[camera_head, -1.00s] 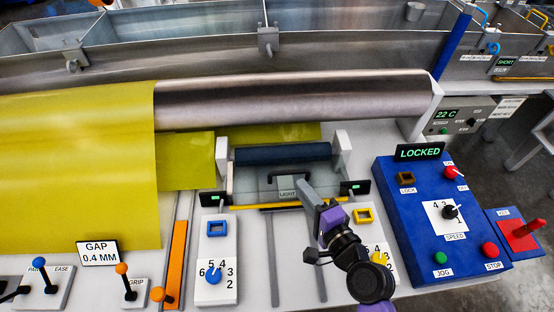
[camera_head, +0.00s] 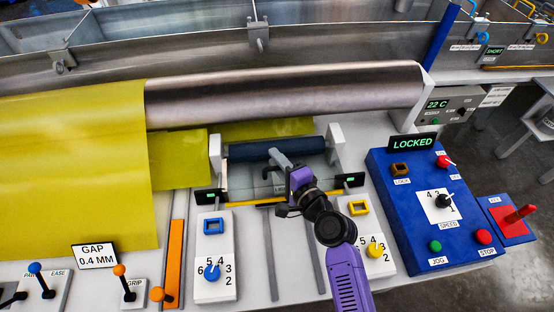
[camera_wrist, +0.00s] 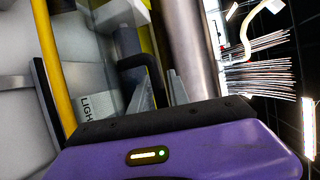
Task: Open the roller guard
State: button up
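The roller guard (camera_head: 238,186) is a clear panel between two light end blocks, below the dark blue roller (camera_head: 310,145) in the head view. A yellow bar (camera_head: 242,204) runs along its near edge. My gripper (camera_head: 279,158) is over the middle of the guard and hides its handle there. In the wrist view the black bent handle (camera_wrist: 136,62) shows at the fingertips of my gripper (camera_wrist: 160,82). The two grey fingers stand apart, with part of the handle showing in the gap between them. I cannot tell whether they touch it.
Yellow sheet (camera_head: 75,170) covers the left of the large metal roller (camera_head: 290,95). Small dial panels (camera_head: 213,285) flank the rails in front of the guard.

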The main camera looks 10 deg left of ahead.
grip_shut()
dwell(1.4)
